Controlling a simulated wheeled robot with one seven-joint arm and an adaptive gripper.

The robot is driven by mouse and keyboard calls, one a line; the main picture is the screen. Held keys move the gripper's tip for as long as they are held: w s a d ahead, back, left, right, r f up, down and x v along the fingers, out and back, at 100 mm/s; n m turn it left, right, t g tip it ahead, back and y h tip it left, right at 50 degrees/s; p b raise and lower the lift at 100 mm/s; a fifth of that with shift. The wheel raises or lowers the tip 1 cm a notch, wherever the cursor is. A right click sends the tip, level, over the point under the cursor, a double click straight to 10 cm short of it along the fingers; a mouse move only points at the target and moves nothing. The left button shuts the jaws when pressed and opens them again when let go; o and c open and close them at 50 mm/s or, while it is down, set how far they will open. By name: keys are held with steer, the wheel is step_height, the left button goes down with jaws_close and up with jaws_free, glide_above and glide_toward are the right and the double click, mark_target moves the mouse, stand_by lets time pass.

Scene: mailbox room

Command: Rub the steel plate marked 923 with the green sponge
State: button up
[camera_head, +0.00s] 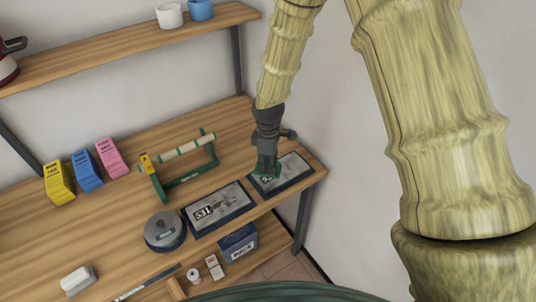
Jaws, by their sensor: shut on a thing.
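My gripper (267,160) points down at the right end of the bench, shut on a small green block that looks like the green sponge (264,172). The fingers hide much of the sponge. They are over the right steel plate (293,168), a grey plate in a dark frame. The sponge is at or just above its left part; I cannot tell if it touches. Its marking is mostly hidden and unreadable. A second steel plate (232,211) lies to its left, with a dark label I cannot read surely.
A green-framed tool with a pale bar (188,147) stands behind the plates. A round grey tin (165,231) is left of them. Yellow (58,181), blue (87,170) and pink (111,157) boxes stand farther left. An upper shelf (130,45) holds cups. The bench's left middle is clear.

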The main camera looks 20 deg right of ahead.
steer(key=shift+r+p, duration=0.5)
steer(key=shift+r, duration=0.55)
steer(key=shift+f, duration=0.1)
